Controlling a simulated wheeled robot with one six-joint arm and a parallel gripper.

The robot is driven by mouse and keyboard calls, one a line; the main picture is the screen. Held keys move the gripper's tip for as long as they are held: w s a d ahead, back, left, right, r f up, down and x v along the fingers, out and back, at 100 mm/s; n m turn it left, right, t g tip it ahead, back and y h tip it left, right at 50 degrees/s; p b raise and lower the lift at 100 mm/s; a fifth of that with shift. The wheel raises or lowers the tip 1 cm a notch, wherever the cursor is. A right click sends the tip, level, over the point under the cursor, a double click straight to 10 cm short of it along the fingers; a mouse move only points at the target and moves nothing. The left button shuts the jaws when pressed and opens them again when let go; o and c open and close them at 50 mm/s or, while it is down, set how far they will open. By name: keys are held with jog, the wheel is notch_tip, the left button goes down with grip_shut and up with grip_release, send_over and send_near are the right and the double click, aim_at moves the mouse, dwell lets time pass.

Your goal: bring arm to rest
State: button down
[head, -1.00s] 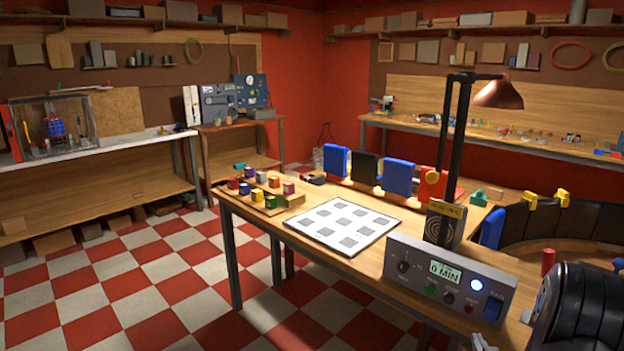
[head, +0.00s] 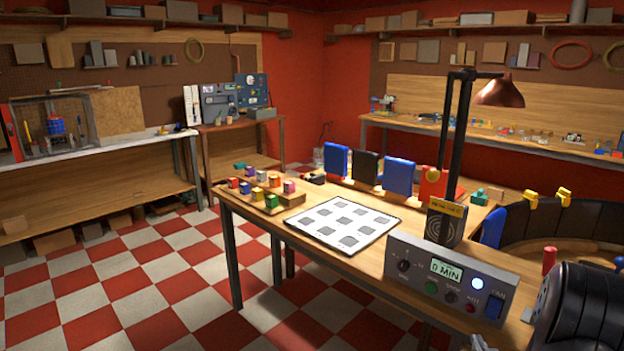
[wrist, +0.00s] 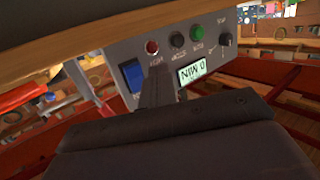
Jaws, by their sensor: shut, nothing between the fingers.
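My gripper (wrist: 156,78) shows in the wrist view as a dark narrow finger shape rising from a broad grey body; it is shut and empty. Beyond it is the grey control panel (wrist: 215,40), seen upside down, and I see no contact. In the head view the panel (head: 400,290) stands at the front right of the workbench (head: 330,262), its display reading 0 MIN and a blue-white light lit. A black rounded part of what looks like my arm fills the lower right corner.
A white board with grey squares (head: 318,208) lies flat on the workbench. Coloured blocks (head: 261,177) sit on a wooden rack at its left end. A black lamp (head: 463,130) and a speaker-like box (head: 446,222) stand behind the panel. The checkered floor at left is clear.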

jog(key=w+d+r, duration=0.2)
jog(key=shift+w+d+r+p, duration=0.15)
jog(key=shift+w+d+p, duration=0.15)
jog(key=shift+p, duration=0.05)
dwell(0.5)
jog(key=shift+w+d+p, duration=0.1)
jog(key=shift+p, duration=0.8)
